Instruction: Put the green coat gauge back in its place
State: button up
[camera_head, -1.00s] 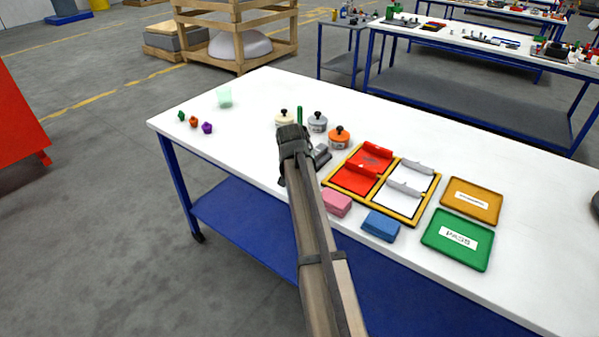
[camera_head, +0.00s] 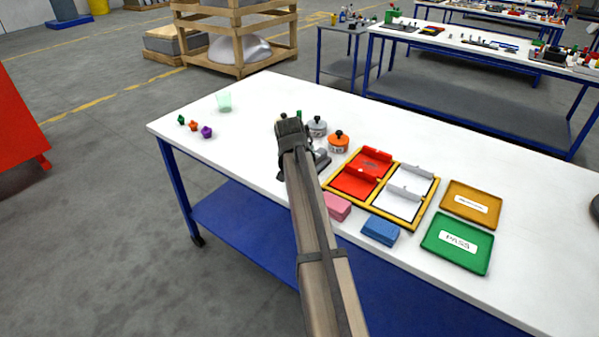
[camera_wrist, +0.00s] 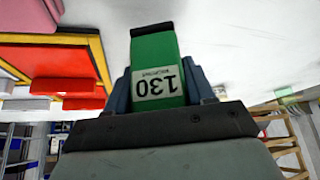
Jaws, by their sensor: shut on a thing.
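The green coat gauge (camera_wrist: 157,62) is between the two fingers of my gripper (camera_wrist: 160,88) in the wrist view. In the head view a small green piece (camera_head: 299,114) shows just behind my gripper, probably the gauge's end. A grey object (camera_head: 321,158) lies right beside my gripper, partly hidden by my arm. I cannot tell whether it is the gauge's place.
A grey pot (camera_head: 317,127) and an orange pot (camera_head: 339,142) stand close right. A yellow-rimmed tray (camera_head: 411,224) with red and white halves, pink (camera_head: 337,207) and blue (camera_head: 381,230) blocks lie further right. The table's left part is mostly clear, with a pale green cup (camera_head: 224,102).

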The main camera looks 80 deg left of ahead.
notch_tip(320, 180, up, 7)
jog(key=shift+f, duration=4.95)
jog(key=shift+f, duration=0.15)
jog(key=o, duration=1.3)
jog(key=shift+c, duration=0.2)
jog(key=v, duration=1.2)
